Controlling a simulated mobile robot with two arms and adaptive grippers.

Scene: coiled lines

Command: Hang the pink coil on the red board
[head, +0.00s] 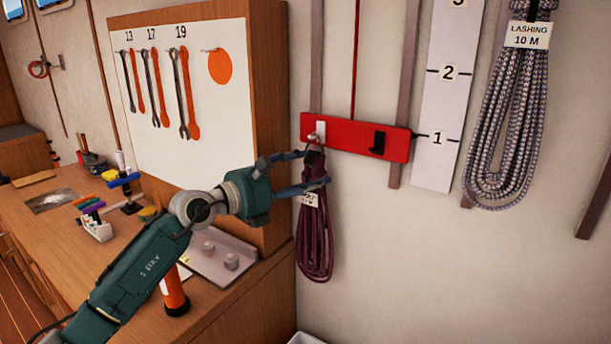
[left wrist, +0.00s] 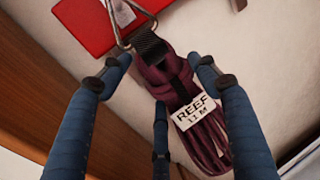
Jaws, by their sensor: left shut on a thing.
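The coil (head: 315,240) is dark purplish-pink cord with a white tag; in the left wrist view the coil (left wrist: 213,143) has a tag reading "REEF 11 M", a black strap and a metal ring (left wrist: 127,18). The red board (head: 347,140) is on the wall, with a white hook at left and a black hook at right. My left gripper (head: 315,168) is shut on the coil near its top, just below the white hook. The ring is at the board's lower edge; I cannot tell whether it is over the hook. My right gripper is not in view.
A grey lashing coil (head: 507,120) hangs to the right, past a white numbered scale (head: 445,100). A tool panel (head: 185,75) with spanners stands left. Below it, the wooden bench (head: 45,235) holds small tools and an orange cylinder (head: 175,293).

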